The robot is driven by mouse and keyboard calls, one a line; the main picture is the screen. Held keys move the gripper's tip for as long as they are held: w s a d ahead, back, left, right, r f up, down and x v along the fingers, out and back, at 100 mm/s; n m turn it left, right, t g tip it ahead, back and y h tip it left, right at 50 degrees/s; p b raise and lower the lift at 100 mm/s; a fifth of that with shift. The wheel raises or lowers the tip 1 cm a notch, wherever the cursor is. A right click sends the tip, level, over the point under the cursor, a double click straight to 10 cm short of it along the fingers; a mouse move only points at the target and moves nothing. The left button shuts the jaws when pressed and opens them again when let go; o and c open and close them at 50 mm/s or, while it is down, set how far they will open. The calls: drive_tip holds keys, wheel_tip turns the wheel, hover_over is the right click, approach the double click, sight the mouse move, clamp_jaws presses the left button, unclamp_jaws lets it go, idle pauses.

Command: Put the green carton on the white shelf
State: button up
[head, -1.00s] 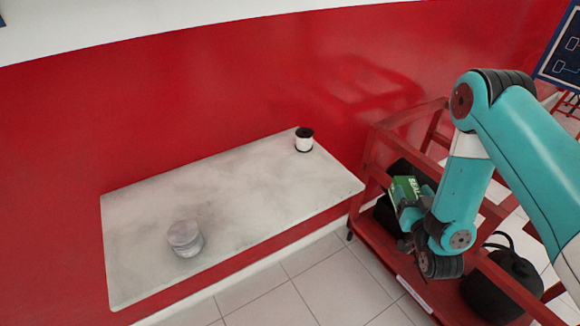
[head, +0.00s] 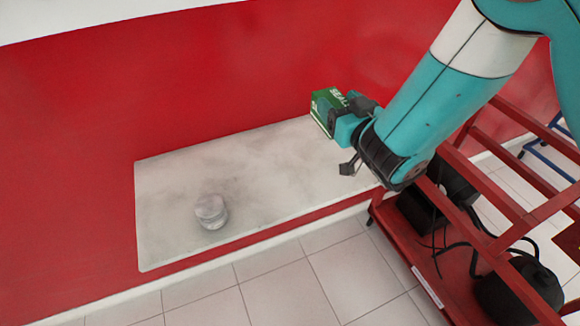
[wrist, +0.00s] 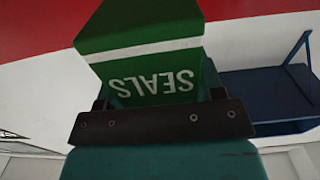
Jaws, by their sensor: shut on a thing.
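The green carton (head: 326,108), marked SEALS, is held in my gripper (head: 338,118) above the right part of the white shelf (head: 165,215). In the wrist view the carton (wrist: 140,45) fills the space in front of the dark jaw, its lettering upside down. My gripper is shut on it. The carton appears raised clear of the shelf, though its exact height is hard to tell. My arm hides the shelf's right end.
A round grey tin (head: 210,211) stands on the left half of the shelf. The middle of the shelf is clear. A red metal rack (head: 465,255) with black items stands right of the shelf. The red wall (head: 220,80) rises behind.

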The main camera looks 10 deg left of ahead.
drive_tip(key=shift+f+b, duration=4.55)
drive_tip(key=shift+f, duration=5.45)
drive_tip(key=shift+f, duration=0.15)
drive_tip(key=o, duration=1.3)
drive_tip(key=shift+o, duration=0.2)
